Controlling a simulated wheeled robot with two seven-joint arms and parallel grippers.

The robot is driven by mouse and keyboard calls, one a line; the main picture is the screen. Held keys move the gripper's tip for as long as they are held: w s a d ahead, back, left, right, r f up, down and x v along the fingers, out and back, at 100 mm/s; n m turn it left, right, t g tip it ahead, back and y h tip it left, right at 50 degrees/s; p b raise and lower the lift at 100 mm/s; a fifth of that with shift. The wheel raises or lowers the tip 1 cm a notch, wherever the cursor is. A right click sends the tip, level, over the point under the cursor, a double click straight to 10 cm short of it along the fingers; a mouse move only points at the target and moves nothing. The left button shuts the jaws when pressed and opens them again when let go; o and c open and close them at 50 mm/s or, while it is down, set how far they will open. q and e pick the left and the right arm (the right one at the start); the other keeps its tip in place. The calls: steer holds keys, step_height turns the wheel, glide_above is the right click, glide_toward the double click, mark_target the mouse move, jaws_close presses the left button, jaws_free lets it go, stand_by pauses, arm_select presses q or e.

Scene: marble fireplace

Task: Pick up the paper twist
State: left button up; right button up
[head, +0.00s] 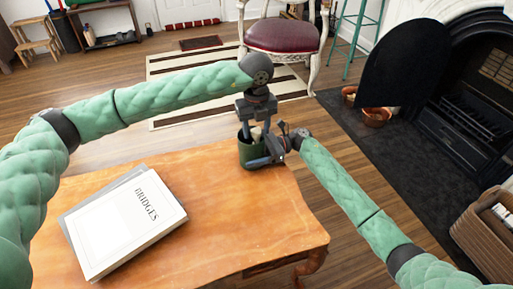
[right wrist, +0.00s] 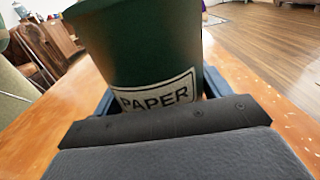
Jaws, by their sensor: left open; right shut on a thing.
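A dark green can (head: 245,152) stands at the far right corner of the wooden table. In the right wrist view the can (right wrist: 145,45) fills the middle, and its white label reads PAPER. My right gripper (head: 267,158) is shut on the can, its fingers on either side of it low down. My left gripper (head: 262,130) is open and points down at the can's mouth from above. A small pale bit (head: 256,132) shows at the can's mouth; it may be the paper twist, but my left gripper partly hides it. The can's inside is mostly hidden.
A white book marked BRIDGES (head: 130,222) lies on a grey one at the left of the wooden table (head: 235,225). The table between books and can is clear. A red-seated chair (head: 287,35) stands behind; a wicker basket (head: 485,235) is at the right.

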arm_select(q)
jaws_close()
steer(key=shift+r, duration=0.1)
step_height(320, 180, up, 18)
stand_by(0.6)
arm_select(e)
steer(key=o, duration=1.1)
steer(key=shift+c, duration=0.2)
